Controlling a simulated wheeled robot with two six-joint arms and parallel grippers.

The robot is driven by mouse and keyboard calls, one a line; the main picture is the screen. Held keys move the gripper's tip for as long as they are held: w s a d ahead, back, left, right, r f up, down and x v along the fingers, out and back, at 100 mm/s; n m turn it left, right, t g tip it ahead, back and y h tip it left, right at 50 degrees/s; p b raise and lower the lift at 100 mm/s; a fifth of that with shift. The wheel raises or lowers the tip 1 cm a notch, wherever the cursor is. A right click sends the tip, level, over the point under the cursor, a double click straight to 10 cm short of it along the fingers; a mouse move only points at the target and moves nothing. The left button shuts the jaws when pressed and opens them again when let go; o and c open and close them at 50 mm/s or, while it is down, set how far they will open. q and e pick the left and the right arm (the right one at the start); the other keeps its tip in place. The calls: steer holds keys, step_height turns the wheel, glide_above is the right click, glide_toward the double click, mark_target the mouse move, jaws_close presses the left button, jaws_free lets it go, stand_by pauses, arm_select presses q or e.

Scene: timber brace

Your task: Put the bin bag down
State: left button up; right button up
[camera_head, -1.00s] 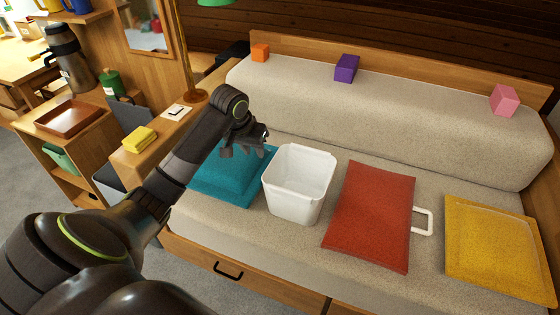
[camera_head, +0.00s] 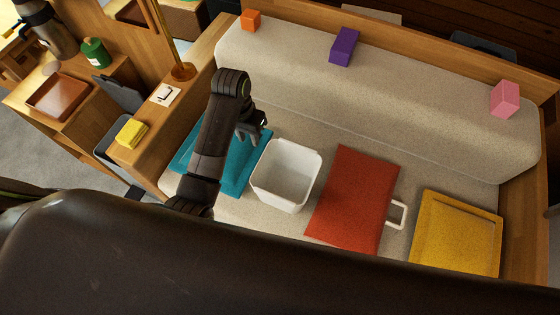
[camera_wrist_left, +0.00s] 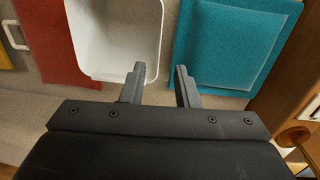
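No bin bag is recognisable in either view. A white square bin (camera_head: 286,174) stands on the bench seat between a teal cushion (camera_head: 228,165) and a red cushion (camera_head: 352,197), and it looks empty. My left gripper (camera_head: 249,138) hangs over the teal cushion, just left of the bin and behind it. In the left wrist view the left gripper (camera_wrist_left: 160,80) has its two fingers apart with nothing between them. The bin (camera_wrist_left: 118,30) is on the left there and the teal cushion (camera_wrist_left: 230,45) on the right. My right gripper is out of view.
A yellow cushion (camera_head: 455,235) lies at the right. Orange (camera_head: 251,19), purple (camera_head: 344,46) and pink (camera_head: 505,98) blocks sit on the backrest. A wooden ledge on the left holds a yellow sponge (camera_head: 131,133) and a lamp base (camera_head: 183,72). My dark arm hides the bench front.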

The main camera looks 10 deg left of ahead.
arm_select(q)
steer(key=f, duration=1.1)
steer(key=d+f, duration=0.1)
steer(key=f, duration=0.5)
steer(key=shift+s+f, duration=0.1)
steer(key=shift+s, duration=0.3)
steer(key=shift+c, duration=0.2)
jaws_close()
